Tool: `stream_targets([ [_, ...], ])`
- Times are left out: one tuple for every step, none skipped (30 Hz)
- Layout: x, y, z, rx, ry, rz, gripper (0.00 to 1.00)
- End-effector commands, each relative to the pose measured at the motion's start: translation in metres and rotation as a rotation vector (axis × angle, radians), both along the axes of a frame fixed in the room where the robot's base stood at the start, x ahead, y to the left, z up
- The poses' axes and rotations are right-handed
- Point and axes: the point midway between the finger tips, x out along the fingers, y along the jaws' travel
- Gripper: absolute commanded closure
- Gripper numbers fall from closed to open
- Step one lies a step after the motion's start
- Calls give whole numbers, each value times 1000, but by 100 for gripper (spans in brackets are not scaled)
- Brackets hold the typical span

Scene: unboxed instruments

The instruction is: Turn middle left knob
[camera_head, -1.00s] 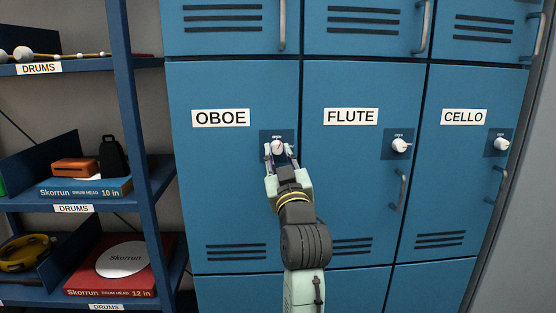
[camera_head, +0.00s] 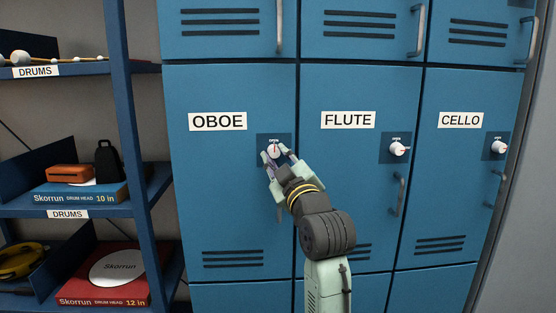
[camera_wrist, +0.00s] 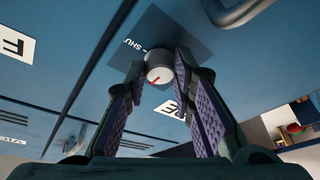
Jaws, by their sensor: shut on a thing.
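The white round knob (camera_head: 273,149) with a red mark is on a dark plate on the locker door labelled OBOE. My gripper (camera_head: 278,156) is at this knob, with one finger at its left and the other at its right. In the wrist view the knob (camera_wrist: 159,67) sits between the two fingertips, and my gripper (camera_wrist: 160,68) is shut on it. The red mark shows on its face. The OBOE door (camera_head: 215,185) is closed. Its handle is mostly hidden behind my gripper and arm.
The FLUTE knob (camera_head: 399,149) and CELLO knob (camera_head: 498,147) are on the closed doors to the right. A metal handle (camera_head: 398,194) sticks out below the FLUTE knob. A blue shelf (camera_head: 140,150) with drum goods stands at the left.

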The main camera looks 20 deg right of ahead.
Motion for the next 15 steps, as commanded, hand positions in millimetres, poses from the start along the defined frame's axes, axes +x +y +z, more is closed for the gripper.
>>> stream_targets([
  [0,0,0,-1,1,-1,100],
  [0,0,0,-1,1,-1,100],
  [0,0,0,-1,1,-1,100],
  [0,0,0,0,1,-1,100],
  [0,0,0,0,1,-1,100],
  [0,0,0,0,1,-1,100],
  [0,0,0,0,1,-1,100],
  [0,0,0,0,1,-1,100],
  [0,0,0,0,1,-1,76],
  [0,0,0,0,1,-1,74],
  [0,0,0,0,1,-1,72],
  [0,0,0,1,1,0,69],
  [0,0,0,1,1,0,67],
  [0,0,0,1,1,0,65],
  [0,0,0,1,1,0,62],
])
